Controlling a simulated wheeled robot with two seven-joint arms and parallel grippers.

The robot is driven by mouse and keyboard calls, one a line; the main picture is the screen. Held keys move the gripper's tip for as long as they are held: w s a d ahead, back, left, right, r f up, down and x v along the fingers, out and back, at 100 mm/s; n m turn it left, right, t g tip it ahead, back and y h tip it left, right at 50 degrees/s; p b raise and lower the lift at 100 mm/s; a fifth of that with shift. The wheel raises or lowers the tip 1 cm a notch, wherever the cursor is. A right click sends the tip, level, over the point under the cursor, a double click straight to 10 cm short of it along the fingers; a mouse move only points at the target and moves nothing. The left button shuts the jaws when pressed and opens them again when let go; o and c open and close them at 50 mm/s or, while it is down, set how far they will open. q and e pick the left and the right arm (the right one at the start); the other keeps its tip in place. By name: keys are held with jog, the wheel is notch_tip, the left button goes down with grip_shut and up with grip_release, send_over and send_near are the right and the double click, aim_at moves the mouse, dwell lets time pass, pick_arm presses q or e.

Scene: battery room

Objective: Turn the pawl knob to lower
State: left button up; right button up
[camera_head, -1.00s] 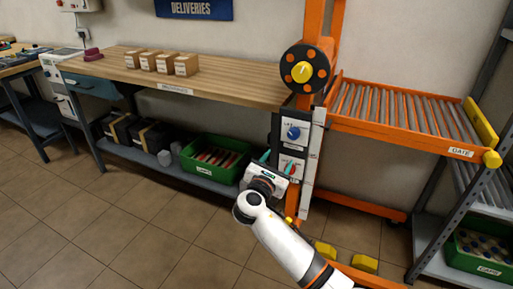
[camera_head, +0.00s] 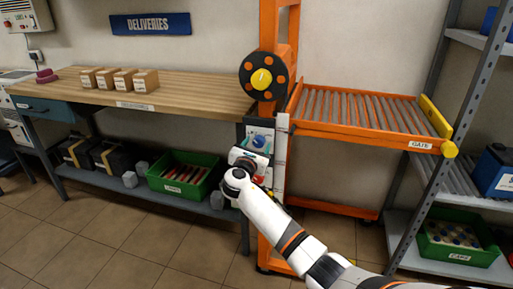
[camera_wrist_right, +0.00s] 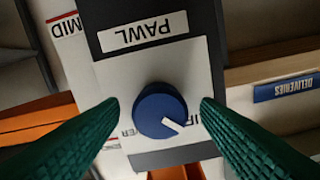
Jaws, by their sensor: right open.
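The pawl knob (camera_wrist_right: 160,110) is a round blue dial with a white pointer mark, on a pale plate under a PAWL label. The mark points to the lower right in the right wrist view. Part of a lower label shows left of the knob, and letters of another show at its right. The knob also shows in the head view (camera_head: 259,141) on the orange post's dark panel. My right gripper (camera_head: 258,150) is open in front of the panel. Its green fingers stand on either side of the knob, with gaps visible. My left gripper is out of view.
A black wheel with a yellow hub (camera_head: 262,79) is above the panel. An orange roller conveyor (camera_head: 370,130) is at the right. A wooden bench (camera_head: 190,95) with several small boxes is at the left. A green crate (camera_head: 182,175) sits on the shelf below.

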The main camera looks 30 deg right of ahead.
jog(key=c, duration=1)
